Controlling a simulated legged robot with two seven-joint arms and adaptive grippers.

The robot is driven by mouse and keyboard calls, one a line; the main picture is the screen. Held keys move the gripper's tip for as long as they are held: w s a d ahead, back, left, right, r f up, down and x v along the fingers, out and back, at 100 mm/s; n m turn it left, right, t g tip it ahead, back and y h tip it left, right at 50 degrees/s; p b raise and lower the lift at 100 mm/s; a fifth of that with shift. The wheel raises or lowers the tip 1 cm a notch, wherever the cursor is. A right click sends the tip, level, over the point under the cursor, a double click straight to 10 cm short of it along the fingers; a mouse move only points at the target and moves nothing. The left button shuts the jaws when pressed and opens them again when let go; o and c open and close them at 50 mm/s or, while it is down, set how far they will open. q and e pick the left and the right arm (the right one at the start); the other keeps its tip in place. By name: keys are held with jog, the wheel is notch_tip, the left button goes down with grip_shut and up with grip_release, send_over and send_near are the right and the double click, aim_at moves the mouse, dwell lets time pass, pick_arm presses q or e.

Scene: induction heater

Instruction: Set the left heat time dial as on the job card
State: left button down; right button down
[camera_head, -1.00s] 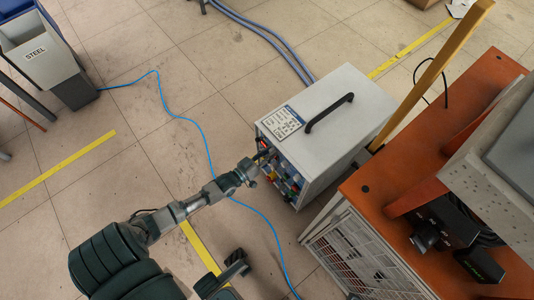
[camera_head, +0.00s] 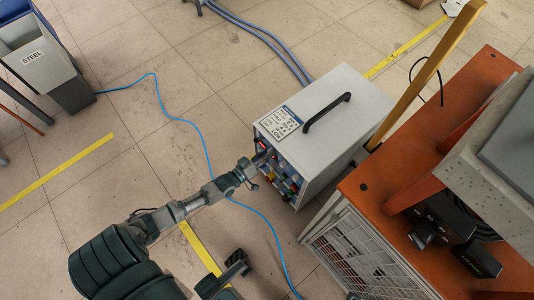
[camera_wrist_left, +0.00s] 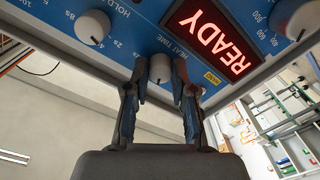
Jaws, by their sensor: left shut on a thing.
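The induction heater (camera_head: 335,105) is a light grey box with a black handle, standing beside the orange bench. The job card (camera_head: 280,122) lies on its top near the front edge; its writing is too small to read. My left gripper (camera_head: 262,157) is at the heater's front panel. In the left wrist view my left gripper (camera_wrist_left: 160,75) has its two fingers on either side of the heat time dial (camera_wrist_left: 159,68), shut on it. The HEAT TIME label is beside this dial. The dial's pointer is not clear.
A lit red READY display (camera_wrist_left: 210,38) is beside the held dial. The orange bench (camera_head: 365,190) stands close on the right. A blue cable (camera_head: 205,150) crosses the floor.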

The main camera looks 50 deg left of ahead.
pick_arm(q)
jog(key=c, duration=1.2)
grip_release()
jog(key=shift+s+f, duration=0.1)
jog(key=shift+f, duration=0.1)
jog(key=shift+o, duration=1.2)
jog(key=shift+a, duration=0.1)
jog(key=shift+r, duration=0.1)
jog(key=s, duration=1.1)
jog(key=shift+s+a, duration=0.35)
jog(key=shift+s, duration=0.05)
